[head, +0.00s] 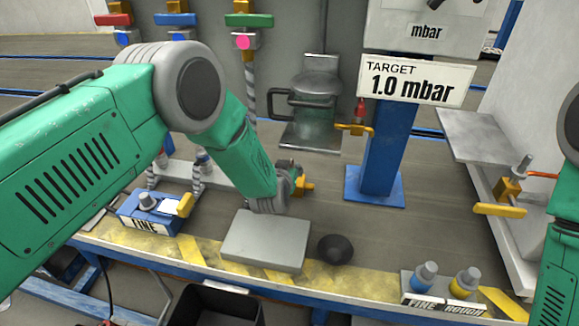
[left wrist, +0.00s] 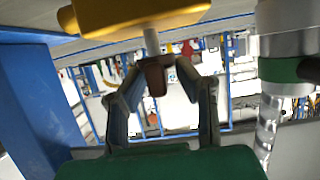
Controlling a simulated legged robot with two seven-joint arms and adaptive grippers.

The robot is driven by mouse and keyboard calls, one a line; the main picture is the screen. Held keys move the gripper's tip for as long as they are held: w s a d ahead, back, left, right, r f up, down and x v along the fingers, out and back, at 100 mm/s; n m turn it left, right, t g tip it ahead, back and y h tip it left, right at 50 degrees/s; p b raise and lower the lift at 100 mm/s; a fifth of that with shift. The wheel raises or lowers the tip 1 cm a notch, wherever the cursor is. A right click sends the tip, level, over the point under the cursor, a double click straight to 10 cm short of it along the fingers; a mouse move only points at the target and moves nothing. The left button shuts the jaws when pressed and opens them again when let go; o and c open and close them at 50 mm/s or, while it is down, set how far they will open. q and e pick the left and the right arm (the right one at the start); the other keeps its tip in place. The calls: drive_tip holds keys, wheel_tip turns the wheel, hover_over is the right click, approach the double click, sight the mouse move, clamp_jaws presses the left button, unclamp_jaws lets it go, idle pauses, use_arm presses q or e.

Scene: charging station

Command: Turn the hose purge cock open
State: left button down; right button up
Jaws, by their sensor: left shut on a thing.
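My left gripper (head: 290,178) is at mid-picture in the head view, behind the grey plate, with the small yellow body of what looks like the hose purge cock (head: 305,186) just right of it. In the left wrist view the cock's yellow body (left wrist: 135,14) fills the top, and a pale stem runs from it to a dark brown handle (left wrist: 155,80). The fingers of my left gripper (left wrist: 160,72) are closed around this handle. In the head view my gripper's fingertips and the handle are mostly hidden by the wrist. My right gripper is out of view.
A blue post (head: 385,160) carries the target sign (head: 418,82). A grey plate (head: 265,240), a black knob (head: 335,248) and the FINE box (head: 150,212) are on the bench. A banded hose (left wrist: 270,125) hangs close right of my left gripper.

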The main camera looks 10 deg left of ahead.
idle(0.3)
use_arm(q)
drive_tip(key=shift+d, duration=0.1)
drive_tip(key=c, duration=1.6)
unclamp_jaws()
drive_tip(key=shift+o, duration=0.2)
drive_tip(key=v, duration=1.2)
drive_tip(key=shift+d+f, duration=0.1)
drive_tip(key=shift+f, duration=0.05)
drive_tip(key=shift+s, duration=0.1)
